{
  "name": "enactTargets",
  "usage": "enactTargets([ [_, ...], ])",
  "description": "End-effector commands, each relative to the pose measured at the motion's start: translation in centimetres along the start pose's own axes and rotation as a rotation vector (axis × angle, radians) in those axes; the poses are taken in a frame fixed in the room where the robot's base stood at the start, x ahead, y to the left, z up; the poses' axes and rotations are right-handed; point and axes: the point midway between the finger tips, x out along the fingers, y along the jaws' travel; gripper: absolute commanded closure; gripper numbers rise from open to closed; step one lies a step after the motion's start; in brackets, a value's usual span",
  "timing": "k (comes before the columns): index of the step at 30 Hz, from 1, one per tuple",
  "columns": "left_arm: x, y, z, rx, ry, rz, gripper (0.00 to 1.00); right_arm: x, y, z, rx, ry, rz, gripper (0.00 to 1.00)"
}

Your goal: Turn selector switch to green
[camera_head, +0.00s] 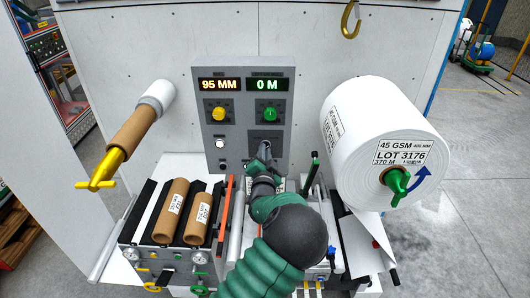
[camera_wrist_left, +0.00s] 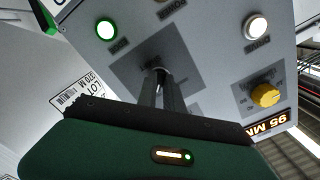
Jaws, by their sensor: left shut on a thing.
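The grey control panel (camera_head: 242,95) stands upright in the middle of the head view. My left gripper (camera_head: 265,147) reaches up to its lower right part. In the left wrist view its two narrow fingers (camera_wrist_left: 167,95) are shut on the small selector switch (camera_wrist_left: 158,72), on a dark square plate (camera_wrist_left: 125,72). The fingers mostly hide the switch, so I cannot tell which way it points. A lit green lamp (camera_wrist_left: 106,29) and a lit white lamp (camera_wrist_left: 256,27) flank the plate. My right gripper is not in view.
Above the switch are a yellow knob (camera_head: 218,113), a green knob (camera_head: 270,114) and displays reading 95 MM and 0 M. A large white roll (camera_head: 365,130) stands close on the right. Brown cores (camera_head: 172,208) lie at lower left. A yellow-handled shaft (camera_head: 120,155) juts out at left.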

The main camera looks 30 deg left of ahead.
Motion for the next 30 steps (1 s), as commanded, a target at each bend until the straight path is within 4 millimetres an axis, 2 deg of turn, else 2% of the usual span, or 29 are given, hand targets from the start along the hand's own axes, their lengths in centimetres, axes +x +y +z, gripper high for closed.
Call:
enactTargets([
  [8,0.0,-0.1,-0.4,-0.009,0.009,-0.002,1.00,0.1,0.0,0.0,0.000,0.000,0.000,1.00],
  [14,0.1,0.1,-0.3,-0.060,0.012,-0.003,1.00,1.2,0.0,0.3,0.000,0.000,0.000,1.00],
  [20,0.1,0.2,-0.1,-0.183,0.014,-0.004,1.00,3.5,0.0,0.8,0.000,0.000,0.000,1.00],
  [30,0.1,0.2,-0.1,-0.492,0.019,-0.005,1.00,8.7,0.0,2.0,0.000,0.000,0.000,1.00],
])
